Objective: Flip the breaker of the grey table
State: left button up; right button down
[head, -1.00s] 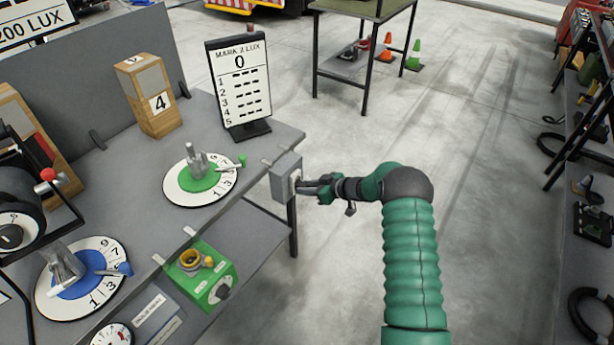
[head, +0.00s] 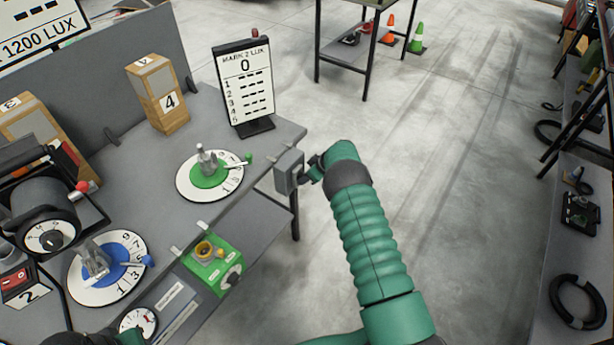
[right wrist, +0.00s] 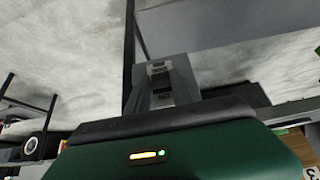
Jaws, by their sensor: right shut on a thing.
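The breaker is a small grey box (head: 287,173) on the right edge of the grey table (head: 150,178). In the right wrist view the box (right wrist: 184,84) shows a dark slot with small labels that I cannot read surely. My right gripper (head: 307,172) is right up against the box's right face, shut on the breaker switch. The switch is mostly hidden by the jaws, so I cannot tell its position. My left gripper's jaws are not in view; only a dark and green part of my arm shows at the bottom left.

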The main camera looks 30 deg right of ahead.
jog(key=shift+w+r, duration=0.2)
jog(key=shift+w, duration=0.05)
jog(key=c, duration=1.4)
grip_release()
jog(key=shift+o, duration=1.4)
jog(key=shift+f, duration=0.25)
jog(key=v, duration=1.6)
jog(key=shift+s+r+p, duration=0.25)
jog(key=shift+s+p, duration=0.05)
jog(key=shift+p, duration=0.1)
jog(key=shift+d, duration=0.1)
